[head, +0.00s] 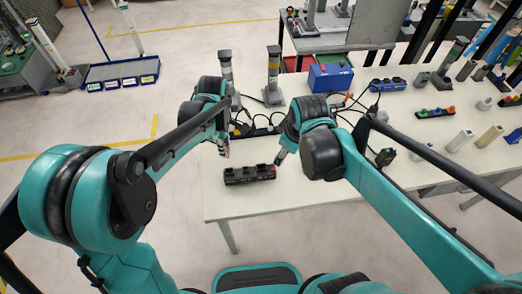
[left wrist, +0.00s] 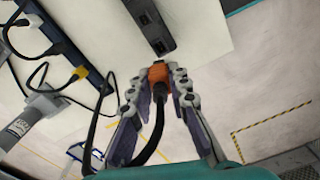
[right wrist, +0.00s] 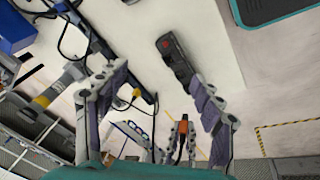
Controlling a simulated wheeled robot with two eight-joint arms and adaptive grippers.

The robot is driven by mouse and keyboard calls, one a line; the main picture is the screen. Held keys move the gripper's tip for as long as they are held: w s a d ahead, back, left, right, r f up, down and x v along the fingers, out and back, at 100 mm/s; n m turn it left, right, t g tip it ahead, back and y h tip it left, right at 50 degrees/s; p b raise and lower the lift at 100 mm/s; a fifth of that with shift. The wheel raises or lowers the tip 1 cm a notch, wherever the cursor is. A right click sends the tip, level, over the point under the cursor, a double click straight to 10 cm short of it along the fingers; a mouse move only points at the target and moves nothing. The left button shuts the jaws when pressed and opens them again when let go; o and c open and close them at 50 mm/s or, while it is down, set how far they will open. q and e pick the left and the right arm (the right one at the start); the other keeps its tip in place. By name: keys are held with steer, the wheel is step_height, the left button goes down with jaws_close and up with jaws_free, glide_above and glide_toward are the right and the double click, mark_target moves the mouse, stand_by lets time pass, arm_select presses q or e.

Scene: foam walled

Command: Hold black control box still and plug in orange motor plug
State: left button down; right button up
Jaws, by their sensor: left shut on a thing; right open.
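The black control box (head: 250,174) lies on the white table near its front left edge. It also shows in the left wrist view (left wrist: 150,25) and the right wrist view (right wrist: 178,62). My left gripper (head: 224,148) is shut on the orange motor plug (left wrist: 158,74), just beyond the box's left end and apart from it. The plug's black cable (left wrist: 158,125) runs back between the fingers. My right gripper (head: 279,158) is open near the box's right end. In the right wrist view its right finger overlaps one end of the box; contact cannot be told.
A black power strip (head: 255,132) with plugs and cables lies behind the box. A blue box (head: 330,77) and several small parts stand farther back and right. The white table (head: 300,190) is bare in front of and right of the control box.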

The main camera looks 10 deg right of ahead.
steer(key=w+a+f+n+g, duration=0.2)
steer(key=w+a+f+n, duration=0.2)
steer(key=w+f+n, duration=0.1)
steer(key=n+g, duration=0.2)
steer(key=n, duration=0.2)
glide_above(262, 169)
step_height(262, 169, down, 5)
steer(key=f, duration=1.2)
steer(key=shift+w+f, duration=0.1)
steer(key=shift+w, duration=0.2)
